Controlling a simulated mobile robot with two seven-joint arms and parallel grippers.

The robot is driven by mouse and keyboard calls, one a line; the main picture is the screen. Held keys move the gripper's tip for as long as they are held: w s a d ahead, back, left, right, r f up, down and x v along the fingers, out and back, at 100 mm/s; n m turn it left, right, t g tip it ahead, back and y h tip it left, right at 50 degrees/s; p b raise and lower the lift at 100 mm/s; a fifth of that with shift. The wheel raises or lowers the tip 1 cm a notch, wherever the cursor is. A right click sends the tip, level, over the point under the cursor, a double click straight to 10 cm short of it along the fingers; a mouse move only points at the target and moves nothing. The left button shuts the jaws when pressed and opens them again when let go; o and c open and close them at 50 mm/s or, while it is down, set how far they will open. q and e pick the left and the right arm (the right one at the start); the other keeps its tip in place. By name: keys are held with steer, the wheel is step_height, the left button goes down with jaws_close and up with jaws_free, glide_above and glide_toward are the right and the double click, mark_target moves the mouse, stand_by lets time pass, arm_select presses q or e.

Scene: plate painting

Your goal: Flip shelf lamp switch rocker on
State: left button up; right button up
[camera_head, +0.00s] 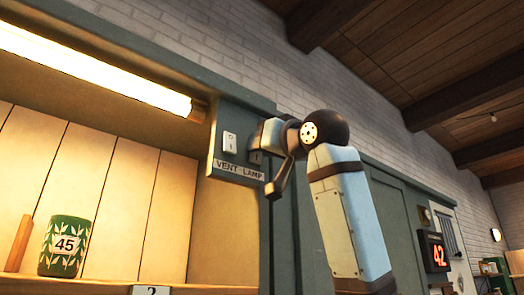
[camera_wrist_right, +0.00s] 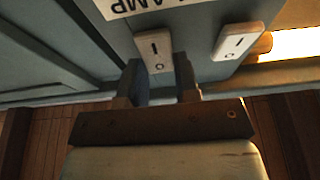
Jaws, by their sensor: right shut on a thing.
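A grey switch panel with a VENT LAMP label (camera_head: 239,171) is fixed to the right end of the shelf cabinet. The white vent rocker (camera_head: 229,143) is at its left. The lamp rocker (camera_wrist_right: 153,50) shows in the right wrist view beside the vent rocker (camera_wrist_right: 238,42); in the head view my gripper partly hides it. My right gripper (camera_wrist_right: 158,76) is at the panel, with one finger on each side of the lamp rocker, shut on it. The lamp tube (camera_head: 110,75) above the shelf is glowing. My left gripper is in no view.
The cabinet's green frame (camera_head: 283,235) is close to my right arm. A red display showing 42 (camera_head: 438,255) hangs farther right.

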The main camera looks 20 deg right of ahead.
steer(key=o, duration=0.9)
arm_select(q)
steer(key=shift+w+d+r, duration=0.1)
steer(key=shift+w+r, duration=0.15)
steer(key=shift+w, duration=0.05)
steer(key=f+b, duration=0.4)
steer(key=b, duration=0.1)
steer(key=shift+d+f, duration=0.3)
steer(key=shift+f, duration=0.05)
arm_select(e)
steer(key=v, duration=1.4)
steer(key=shift+r, duration=0.1)
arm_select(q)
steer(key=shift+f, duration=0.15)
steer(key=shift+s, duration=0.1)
